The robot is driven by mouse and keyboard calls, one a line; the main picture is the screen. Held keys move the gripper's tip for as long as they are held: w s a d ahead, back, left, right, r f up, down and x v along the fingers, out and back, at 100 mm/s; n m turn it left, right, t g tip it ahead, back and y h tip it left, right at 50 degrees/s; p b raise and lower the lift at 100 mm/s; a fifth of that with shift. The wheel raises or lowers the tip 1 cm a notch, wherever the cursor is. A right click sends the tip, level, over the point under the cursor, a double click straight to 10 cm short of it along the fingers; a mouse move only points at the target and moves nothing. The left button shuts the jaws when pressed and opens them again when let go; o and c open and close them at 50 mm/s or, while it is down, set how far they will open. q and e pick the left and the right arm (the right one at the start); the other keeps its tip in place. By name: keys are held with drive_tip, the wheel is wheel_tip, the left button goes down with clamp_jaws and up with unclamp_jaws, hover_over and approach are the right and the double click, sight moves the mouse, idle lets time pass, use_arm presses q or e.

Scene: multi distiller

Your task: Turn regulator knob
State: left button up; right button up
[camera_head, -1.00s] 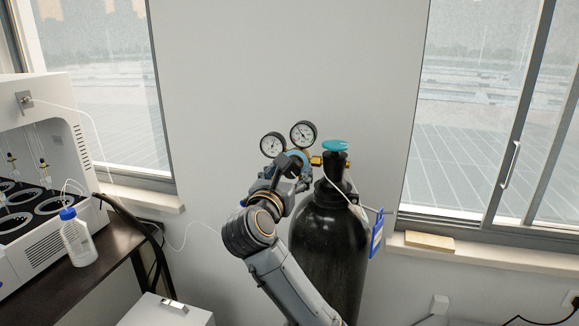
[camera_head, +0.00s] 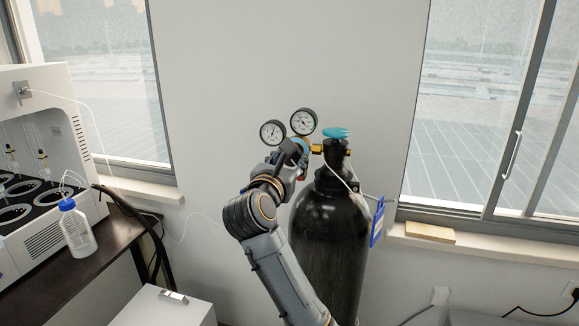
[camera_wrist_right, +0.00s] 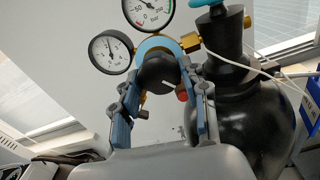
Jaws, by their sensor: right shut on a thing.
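The regulator (camera_head: 317,148) sits on top of a black gas cylinder (camera_head: 328,230), with two round dial gauges, a left one (camera_head: 272,132) and a right one (camera_head: 303,121). In the right wrist view its dark round knob (camera_wrist_right: 157,70) sits in front of a blue ring, below the gauges. My right gripper (camera_head: 293,155) reaches the regulator from the front left. In the wrist view the right gripper (camera_wrist_right: 160,78) has its fingers on both sides of the knob, shut on it. In the head view the gripper hides the knob. My left gripper is not in view.
A teal valve handwheel (camera_head: 336,133) tops the cylinder, close to the right of the regulator. A blue tag (camera_head: 377,222) hangs on its right side. At left, a white distiller (camera_head: 60,130) and a bottle (camera_head: 75,228) stand on a dark table (camera_head: 95,275).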

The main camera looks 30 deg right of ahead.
drive_tip(key=shift+m+b, duration=0.3)
drive_tip(key=shift+m, duration=0.2)
drive_tip(key=o, duration=1.1)
drive_tip(key=shift+o, duration=0.2)
drive_tip(key=v, duration=0.7)
drive_tip(key=shift+s+a, duration=0.15)
drive_tip(key=shift+a, duration=0.05)
